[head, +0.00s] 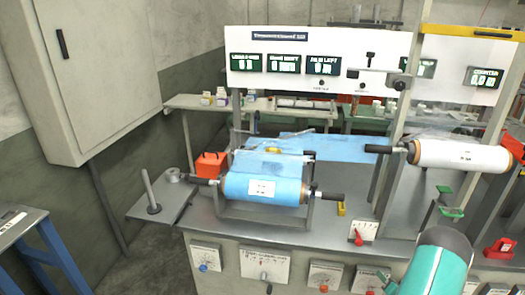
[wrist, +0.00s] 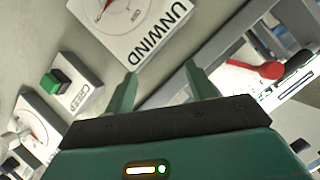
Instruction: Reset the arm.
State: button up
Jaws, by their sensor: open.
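My gripper (wrist: 162,80) shows in the wrist view with its two green fingers apart and nothing between them. It is in front of a pale panel, close to a white dial plate marked UNWIND (wrist: 160,25). In the head view my teal arm (head: 440,262) is low at the right, in front of the machine's front panel.
The machine bench (head: 225,222) carries a blue film roll (head: 235,186) and a white roll (head: 460,155) at right. A red-handled lever (wrist: 262,70) and a green CREEP button (wrist: 60,82) flank the fingers.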

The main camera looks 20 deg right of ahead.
jog(key=w+a+r+n+g, duration=0.1)
jog(key=w+a+r, duration=0.25)
jog(key=r, duration=0.45)
jog(key=w+a+r+n+g+h, duration=0.1)
jog(key=w+a+r, duration=0.1)
jog(key=w+r, duration=0.45)
jog(key=w+a+r+n+g, duration=0.1)
jog(key=w+a+r, duration=0.2)
jog(key=r, duration=0.7)
jog(key=a+r+n, duration=0.1)
jog(key=a+r, duration=0.7)
jog(key=s+a+r+n+g+y, duration=0.1)
jog(key=s+a+r, duration=0.35)
jog(key=a, duration=0.55)
jog(key=s+a+r+n+g+y, duration=0.15)
jog(key=s+a+r, duration=0.35)
jog(key=a, duration=0.5)
jog(key=s+a+r+n+g+y, duration=0.2)
jog(key=s+a+n, duration=0.2)
jog(key=s+a, duration=1)
jog(key=shift+s+r+y, duration=0.15)
jog(key=shift+r+y, duration=0.2)
jog(key=shift+r, duration=0.05)
jog(key=shift+c, duration=0.2)
